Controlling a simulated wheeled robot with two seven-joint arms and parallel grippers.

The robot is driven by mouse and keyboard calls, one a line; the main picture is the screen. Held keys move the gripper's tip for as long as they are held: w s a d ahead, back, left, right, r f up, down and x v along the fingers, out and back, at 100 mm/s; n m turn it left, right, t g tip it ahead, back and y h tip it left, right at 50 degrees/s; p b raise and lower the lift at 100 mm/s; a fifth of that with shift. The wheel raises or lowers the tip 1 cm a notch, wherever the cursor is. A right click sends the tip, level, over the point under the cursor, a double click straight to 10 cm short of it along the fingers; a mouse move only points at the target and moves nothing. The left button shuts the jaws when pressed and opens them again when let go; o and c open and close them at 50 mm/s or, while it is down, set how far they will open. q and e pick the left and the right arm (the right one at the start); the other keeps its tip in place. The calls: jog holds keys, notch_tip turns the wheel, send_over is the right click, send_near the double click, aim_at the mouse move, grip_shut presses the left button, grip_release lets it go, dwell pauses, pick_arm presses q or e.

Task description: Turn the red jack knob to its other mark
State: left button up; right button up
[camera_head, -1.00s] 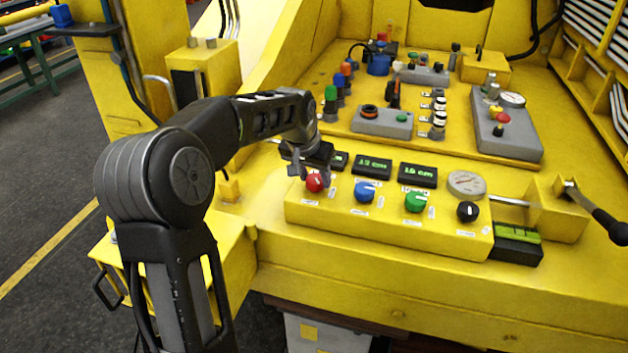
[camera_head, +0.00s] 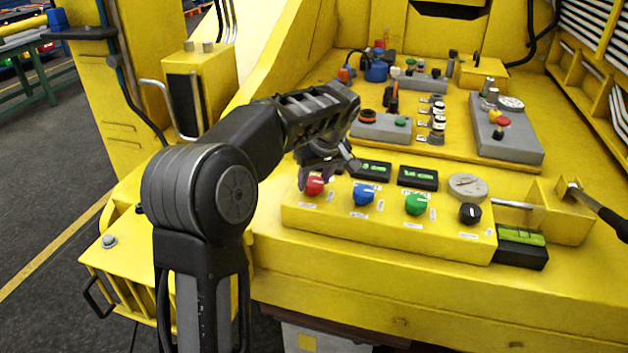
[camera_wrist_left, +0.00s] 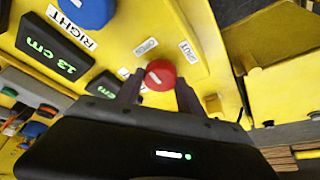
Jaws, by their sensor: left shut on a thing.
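The red knob (camera_head: 314,186) sits at the left end of the front row on the yellow control panel (camera_head: 390,226). My left gripper (camera_head: 324,180) comes down on it from behind and is shut on it. In the left wrist view, the red knob (camera_wrist_left: 160,75) lies between the two fingertips (camera_wrist_left: 157,88) of my left gripper. A white pointer line shows on the knob's face. Labels reading "OPEN" (camera_wrist_left: 146,47) and "SHUT" (camera_wrist_left: 188,50) stand beside it. My right gripper is not in view.
To the right of the red knob are a blue knob (camera_head: 364,194), a green knob (camera_head: 416,204) and a black knob (camera_head: 470,213). Green-lit displays (camera_head: 418,178) and a round gauge (camera_head: 467,186) stand behind them. A lever with a black handle (camera_head: 612,222) is at far right.

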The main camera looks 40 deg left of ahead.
pick_arm(q)
jog(key=shift+n+g, duration=0.3)
jog(key=shift+n, duration=0.1)
jog(key=o, duration=1.4)
jog(key=v, duration=0.7)
jog(key=shift+d+r+b, duration=0.2)
jog(key=shift+r+b, duration=0.1)
jog(key=shift+r, duration=0.05)
jog(key=shift+s+f, duration=0.1)
